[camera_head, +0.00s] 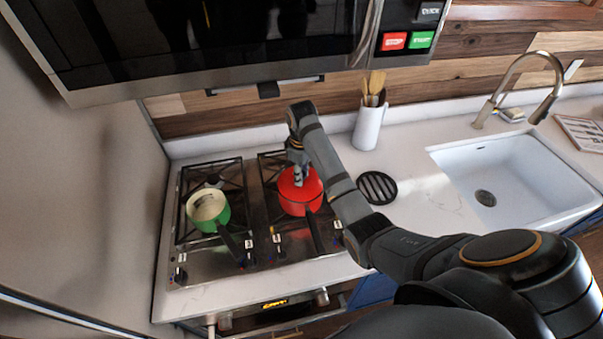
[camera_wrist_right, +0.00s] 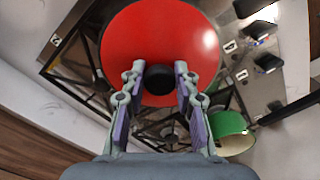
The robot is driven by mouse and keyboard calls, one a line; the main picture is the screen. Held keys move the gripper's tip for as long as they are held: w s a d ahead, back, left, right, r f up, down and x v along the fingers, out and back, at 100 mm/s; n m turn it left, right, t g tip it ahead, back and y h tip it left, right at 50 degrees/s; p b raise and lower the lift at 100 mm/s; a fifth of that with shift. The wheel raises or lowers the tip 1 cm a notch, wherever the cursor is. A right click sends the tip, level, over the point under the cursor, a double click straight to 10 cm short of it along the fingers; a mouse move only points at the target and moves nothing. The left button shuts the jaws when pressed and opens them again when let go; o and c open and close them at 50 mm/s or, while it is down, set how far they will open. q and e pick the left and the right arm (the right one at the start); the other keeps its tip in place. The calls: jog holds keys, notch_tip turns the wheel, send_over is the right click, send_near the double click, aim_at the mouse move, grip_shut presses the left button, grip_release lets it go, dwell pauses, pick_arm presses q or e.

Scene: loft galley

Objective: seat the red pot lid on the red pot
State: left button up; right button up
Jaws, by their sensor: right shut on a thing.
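The red pot (camera_head: 301,207) stands on the right part of the stove, its dark handle pointing toward the front. The red lid (camera_head: 312,184) is on top of the pot or just at its rim; I cannot tell whether it is fully seated. My right gripper (camera_head: 299,178) reaches down over the lid. In the right wrist view the gripper (camera_wrist_right: 157,82) is shut on the lid's black knob (camera_wrist_right: 158,79), with the red lid (camera_wrist_right: 178,30) spreading beyond the fingers and hiding the pot. My left gripper is not in view.
A green pot (camera_head: 208,212) with a cream inside stands on the left of the stove (camera_head: 262,246). A black round trivet (camera_head: 377,187) lies on the counter to the right. A white utensil holder (camera_head: 367,128) stands behind, and the sink (camera_head: 512,180) is farther right.

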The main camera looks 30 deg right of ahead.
jog(key=o, duration=1.1)
